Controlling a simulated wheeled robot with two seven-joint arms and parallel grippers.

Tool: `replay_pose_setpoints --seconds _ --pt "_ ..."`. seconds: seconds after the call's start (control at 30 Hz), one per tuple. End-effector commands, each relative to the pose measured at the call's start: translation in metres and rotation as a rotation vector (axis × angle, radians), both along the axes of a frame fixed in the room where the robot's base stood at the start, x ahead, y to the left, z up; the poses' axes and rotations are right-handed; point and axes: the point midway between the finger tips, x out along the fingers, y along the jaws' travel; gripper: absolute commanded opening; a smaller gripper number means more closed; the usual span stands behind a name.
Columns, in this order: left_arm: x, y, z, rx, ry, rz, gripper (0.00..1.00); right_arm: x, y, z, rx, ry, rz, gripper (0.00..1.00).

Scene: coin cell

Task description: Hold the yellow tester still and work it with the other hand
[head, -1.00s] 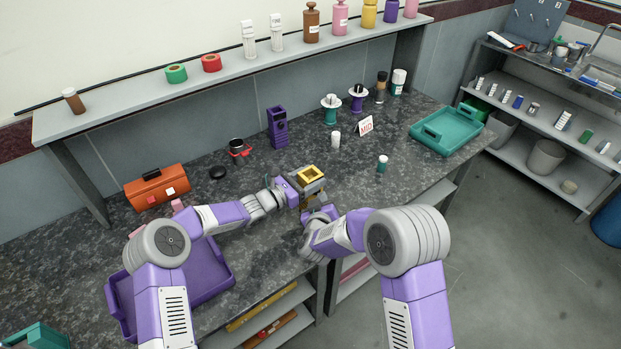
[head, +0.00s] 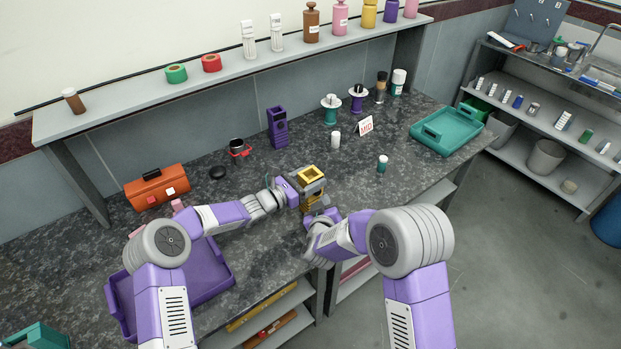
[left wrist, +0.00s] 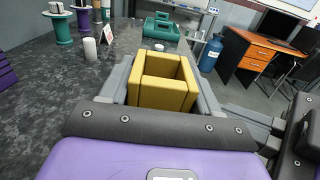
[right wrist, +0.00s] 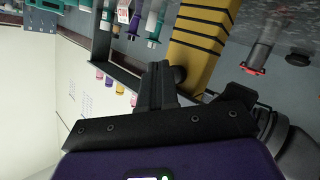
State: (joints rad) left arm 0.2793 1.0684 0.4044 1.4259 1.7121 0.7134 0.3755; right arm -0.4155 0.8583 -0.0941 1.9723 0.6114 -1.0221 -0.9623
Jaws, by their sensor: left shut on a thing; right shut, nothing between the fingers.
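The yellow tester (head: 312,174) is upright above the front part of the bench. My left gripper (head: 305,187) is shut on it, one finger on each side. In the left wrist view its open, hollow yellow top (left wrist: 163,84) sits between the fingers. My right gripper (head: 325,214) is shut and empty, just below and beside the tester. In the right wrist view its closed fingertips (right wrist: 158,76) are close to a dark round knob (right wrist: 180,74) on the black-striped yellow body (right wrist: 207,38). I cannot tell whether they touch the knob.
A teal tray (head: 446,132) is at right. An orange box (head: 157,188) and a purple tray (head: 216,284) are at left.

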Motion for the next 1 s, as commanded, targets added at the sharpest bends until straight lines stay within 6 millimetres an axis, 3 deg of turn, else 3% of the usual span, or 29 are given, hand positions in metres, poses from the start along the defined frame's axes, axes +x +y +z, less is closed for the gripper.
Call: replay_pose_setpoints --seconds 0.27,0.73,1.0 --pt "0.000 0.000 0.001 -0.001 -0.001 0.001 0.24 -0.003 -0.003 0.000 -0.001 0.000 -0.001 0.00" --pt "0.000 0.001 0.001 0.000 -0.001 0.001 0.24 -0.039 -0.031 0.000 -0.001 0.001 -0.001 0.00" --pt "0.000 0.001 0.001 0.000 -0.001 0.001 0.24 -0.048 -0.037 0.000 0.000 0.000 -0.001 0.00"
